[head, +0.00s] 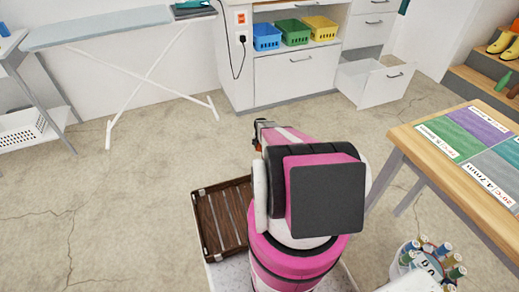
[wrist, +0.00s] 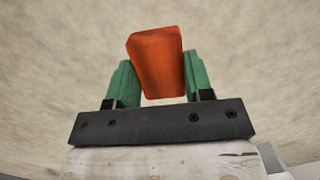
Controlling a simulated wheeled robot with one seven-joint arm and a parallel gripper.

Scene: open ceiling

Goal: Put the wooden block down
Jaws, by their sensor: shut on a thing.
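The wooden block (wrist: 157,65) is orange-red with visible grain. In the wrist view it sits between the green fingers of my gripper (wrist: 158,85), which is shut on it. Behind the block only blurred pale floor shows. In the head view my gripper (head: 260,135) is mostly hidden behind my pink and white arm, reaching out over open floor. Only a small orange-brown bit by the fingers shows there, and I cannot make out the block's full shape.
A brown slatted wooden crate (head: 222,218) stands just left of my arm. A table with coloured mats (head: 470,130) is at right, above a bucket of thread spools (head: 432,262). A white cabinet (head: 300,75) has an open lower drawer (head: 385,85). An ironing board (head: 110,28) stands back left.

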